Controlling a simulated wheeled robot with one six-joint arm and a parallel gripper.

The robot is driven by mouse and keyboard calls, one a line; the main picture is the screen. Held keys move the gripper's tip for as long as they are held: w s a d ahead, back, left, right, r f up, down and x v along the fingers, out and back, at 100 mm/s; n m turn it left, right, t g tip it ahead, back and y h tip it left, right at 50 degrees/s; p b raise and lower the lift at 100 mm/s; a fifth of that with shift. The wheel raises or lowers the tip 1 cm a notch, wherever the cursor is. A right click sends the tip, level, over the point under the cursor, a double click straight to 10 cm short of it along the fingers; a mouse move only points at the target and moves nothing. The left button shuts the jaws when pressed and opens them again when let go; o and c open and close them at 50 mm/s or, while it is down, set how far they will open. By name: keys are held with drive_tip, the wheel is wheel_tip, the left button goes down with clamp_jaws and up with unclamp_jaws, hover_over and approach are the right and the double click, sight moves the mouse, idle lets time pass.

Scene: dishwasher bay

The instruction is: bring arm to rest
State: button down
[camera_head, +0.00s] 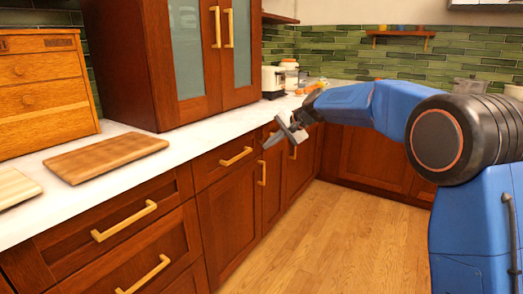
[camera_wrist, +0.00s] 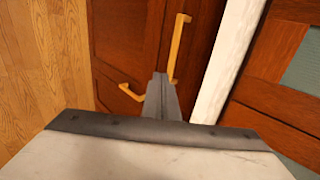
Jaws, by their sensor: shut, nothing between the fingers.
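My blue arm reaches in from the right in the head view, out over the floor in front of the counter. My gripper (camera_head: 272,140) is at its end, in front of the lower cabinets. In the wrist view the fingers of my gripper (camera_wrist: 160,80) are together with nothing between them. Behind them are brown cabinet fronts with gold handles. From these views I cannot tell the exact gap between the fingertips and the cabinet handle (camera_wrist: 178,48).
The white counter (camera_head: 180,148) carries a cutting board (camera_head: 105,156), a wooden drawer box (camera_head: 40,90) and a tall glass-door cabinet (camera_head: 190,60). A white appliance (camera_head: 273,81) stands farther back. The wooden floor (camera_head: 310,235) is clear in front of the cabinets.

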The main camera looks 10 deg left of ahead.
drive_tip(key=s+d+r+n+t+h, duration=0.1)
drive_tip(key=s+d+r+h, duration=0.1)
drive_tip(key=s+d, duration=1.05)
drive_tip(key=s+d+r+n+h, duration=0.1)
drive_tip(key=s+d+r+h, duration=0.1)
drive_tip(key=s+d, duration=1.05)
drive_tip(key=s+d+f+h, duration=0.1)
drive_tip(key=s+d+f, duration=0.4)
drive_tip(key=s+d, duration=0.2)
drive_tip(key=s+d+f+n+h, duration=0.1)
drive_tip(key=s+d+f, duration=0.4)
drive_tip(key=s, duration=0.6)
drive_tip(key=s+d+f+n+h, duration=0.1)
drive_tip(key=s+d+f+h, duration=0.1)
drive_tip(key=s+d+f, duration=0.3)
drive_tip(key=s+d, duration=0.4)
drive_tip(key=d, duration=0.1)
drive_tip(key=shift+s+t+h, duration=0.25)
drive_tip(key=shift+t+h, duration=0.05)
drive_tip(key=shift+h, duration=0.1)
drive_tip(key=c, duration=2.5)
unclamp_jaws()
